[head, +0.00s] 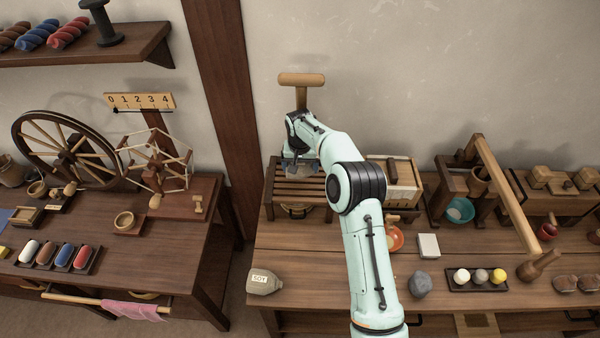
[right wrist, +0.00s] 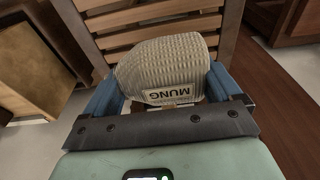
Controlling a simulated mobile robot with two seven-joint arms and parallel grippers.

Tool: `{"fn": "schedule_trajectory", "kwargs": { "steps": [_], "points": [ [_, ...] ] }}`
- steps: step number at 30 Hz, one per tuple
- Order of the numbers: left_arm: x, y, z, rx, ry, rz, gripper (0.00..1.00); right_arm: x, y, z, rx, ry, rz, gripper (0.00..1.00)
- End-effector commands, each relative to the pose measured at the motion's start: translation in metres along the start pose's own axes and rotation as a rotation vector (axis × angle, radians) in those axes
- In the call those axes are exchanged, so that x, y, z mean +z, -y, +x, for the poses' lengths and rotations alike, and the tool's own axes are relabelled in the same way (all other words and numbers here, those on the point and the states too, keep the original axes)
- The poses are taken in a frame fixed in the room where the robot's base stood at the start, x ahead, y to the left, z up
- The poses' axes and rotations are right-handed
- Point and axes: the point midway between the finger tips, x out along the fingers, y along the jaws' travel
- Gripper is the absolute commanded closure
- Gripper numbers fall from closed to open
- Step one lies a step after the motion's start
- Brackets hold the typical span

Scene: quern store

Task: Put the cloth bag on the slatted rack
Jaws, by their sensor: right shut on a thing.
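My right gripper (head: 300,167) is over the slatted rack (head: 300,190), a dark wooden frame at the back left of the right-hand table. In the right wrist view its blue fingers are shut on a woven cloth bag (right wrist: 170,65) labelled MUNG. The rack's slats (right wrist: 150,15) show just beyond the bag. I cannot tell whether the bag touches them. In the head view my own arm and gripper mostly hide the bag. A second bag (head: 264,282), labelled SOY, sits at the table's front left. My left gripper is out of view.
A T-shaped wooden handle (head: 301,80) rises behind the rack. A lidded wooden box (head: 403,185) stands just right of it. A grey stone (head: 420,284), a white block (head: 428,246) and a tray of balls (head: 478,288) lie further right. The table front left of my arm is mostly clear.

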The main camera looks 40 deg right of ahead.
Motion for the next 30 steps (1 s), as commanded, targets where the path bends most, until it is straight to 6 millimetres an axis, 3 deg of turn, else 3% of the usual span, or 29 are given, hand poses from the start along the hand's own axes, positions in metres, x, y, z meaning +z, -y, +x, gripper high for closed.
{"fn": "schedule_trajectory", "kwargs": {
  "steps": [9, 22, 23, 30],
  "points": [
    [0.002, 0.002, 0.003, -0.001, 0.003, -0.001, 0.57, 0.007, 0.000, 0.043, -0.001, 0.002, 0.001, 0.49],
    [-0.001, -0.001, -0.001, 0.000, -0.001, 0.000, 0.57, 0.004, 0.001, 0.051, -0.001, -0.002, 0.001, 0.49],
    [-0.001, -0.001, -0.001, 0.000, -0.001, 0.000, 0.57, 0.004, 0.001, 0.051, -0.001, -0.001, 0.001, 0.02],
    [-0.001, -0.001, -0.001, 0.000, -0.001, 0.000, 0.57, 0.004, 0.001, 0.050, -0.002, -0.002, 0.001, 0.00]
  ]
}}
